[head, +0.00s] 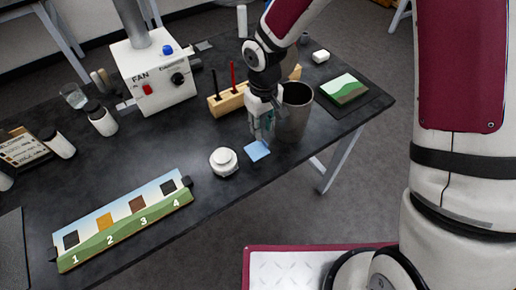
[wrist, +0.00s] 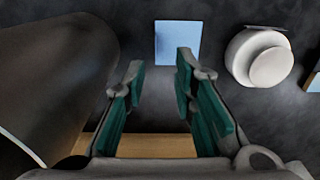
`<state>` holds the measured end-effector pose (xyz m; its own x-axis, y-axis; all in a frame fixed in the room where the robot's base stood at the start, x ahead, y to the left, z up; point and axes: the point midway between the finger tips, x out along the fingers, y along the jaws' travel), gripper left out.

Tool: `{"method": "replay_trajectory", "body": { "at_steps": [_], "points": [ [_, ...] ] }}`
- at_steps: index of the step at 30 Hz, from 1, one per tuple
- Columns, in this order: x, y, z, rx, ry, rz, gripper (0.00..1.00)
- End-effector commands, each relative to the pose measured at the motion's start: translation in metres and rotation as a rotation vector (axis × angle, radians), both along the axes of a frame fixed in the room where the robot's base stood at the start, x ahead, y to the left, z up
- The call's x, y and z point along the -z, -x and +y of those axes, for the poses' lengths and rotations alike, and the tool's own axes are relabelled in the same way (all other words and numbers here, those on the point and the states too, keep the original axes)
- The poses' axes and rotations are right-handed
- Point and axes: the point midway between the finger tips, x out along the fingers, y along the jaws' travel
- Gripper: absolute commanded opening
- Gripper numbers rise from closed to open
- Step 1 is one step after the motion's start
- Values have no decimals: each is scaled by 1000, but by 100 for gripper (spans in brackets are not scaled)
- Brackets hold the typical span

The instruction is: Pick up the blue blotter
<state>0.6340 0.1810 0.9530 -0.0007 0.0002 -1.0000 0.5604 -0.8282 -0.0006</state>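The blue blotter (head: 257,150) is a small flat light-blue square lying on the dark table, between the white round jar and the grey bin. It also shows in the wrist view (wrist: 178,42) at the top middle, ahead of my fingertips, with its lower edge close to the right finger. My gripper (head: 264,128) points down just behind the blotter in the head view. In the wrist view my gripper (wrist: 160,75) has its two teal-padded fingers apart with nothing between them. Whether the fingers touch the table is not clear.
A grey cylindrical bin (head: 294,112) stands close beside my gripper on the right. A white round jar (head: 224,161) is left of the blotter. A wooden block with pens (head: 228,101) stands behind. A numbered strip (head: 122,218) lies at front left. The table's front edge is near.

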Motion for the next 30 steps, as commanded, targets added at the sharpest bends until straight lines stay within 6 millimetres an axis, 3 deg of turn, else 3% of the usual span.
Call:
{"method": "replay_trajectory", "body": {
  "at_steps": [7, 17, 26, 27, 30],
  "points": [
    [16, -1, -1, 2, 0, 2, 25],
    [55, -4, -3, 0, 1, 1, 25],
    [59, -5, -3, 1, 1, -1, 25],
    [59, -5, -3, 1, 1, -1, 16],
    [58, -5, -3, 1, 1, -1, 2]
  ]
}}
